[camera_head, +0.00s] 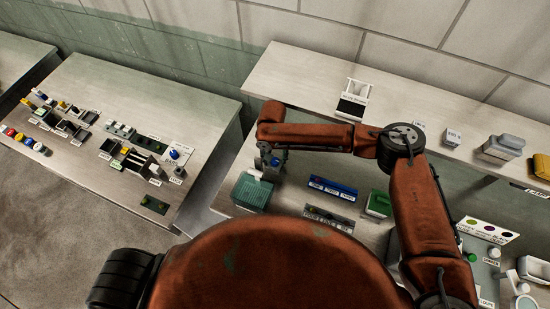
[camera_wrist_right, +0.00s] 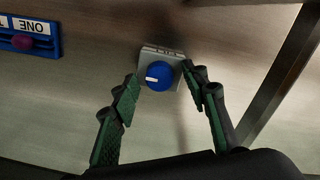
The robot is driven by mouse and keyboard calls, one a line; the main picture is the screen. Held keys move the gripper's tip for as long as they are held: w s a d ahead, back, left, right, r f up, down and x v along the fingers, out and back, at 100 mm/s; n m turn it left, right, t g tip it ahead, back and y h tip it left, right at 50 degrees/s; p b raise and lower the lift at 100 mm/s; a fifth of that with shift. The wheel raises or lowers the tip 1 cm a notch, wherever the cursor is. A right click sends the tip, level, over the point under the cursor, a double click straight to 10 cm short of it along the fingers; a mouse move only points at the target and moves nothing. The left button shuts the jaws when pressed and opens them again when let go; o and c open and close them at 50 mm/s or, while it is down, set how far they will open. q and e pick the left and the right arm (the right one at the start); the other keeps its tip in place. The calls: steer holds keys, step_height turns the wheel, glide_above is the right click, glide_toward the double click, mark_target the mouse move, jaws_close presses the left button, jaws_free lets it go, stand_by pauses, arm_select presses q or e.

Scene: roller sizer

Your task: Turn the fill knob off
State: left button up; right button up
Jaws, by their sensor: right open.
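The fill knob (camera_wrist_right: 159,76) is a round blue knob with a white pointer mark, on a small grey box (camera_wrist_right: 161,52) whose label is partly cut off by the viewing angle. In the right wrist view the pointer bar points left. My right gripper (camera_wrist_right: 160,82) is open, with one green-padded finger on each side of the knob; I cannot tell whether either touches it. My left gripper is not in view.
A blue strip with labels (camera_head: 330,188) lies right of the gripper; its end marked ONE (camera_wrist_right: 30,38) has a purple button. A green box (camera_head: 252,191) sits just below the gripper. A separate table (camera_head: 100,90) at left carries several switches and another blue knob (camera_head: 174,153).

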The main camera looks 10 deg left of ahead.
steer(key=shift+c, duration=0.6)
jaws_close()
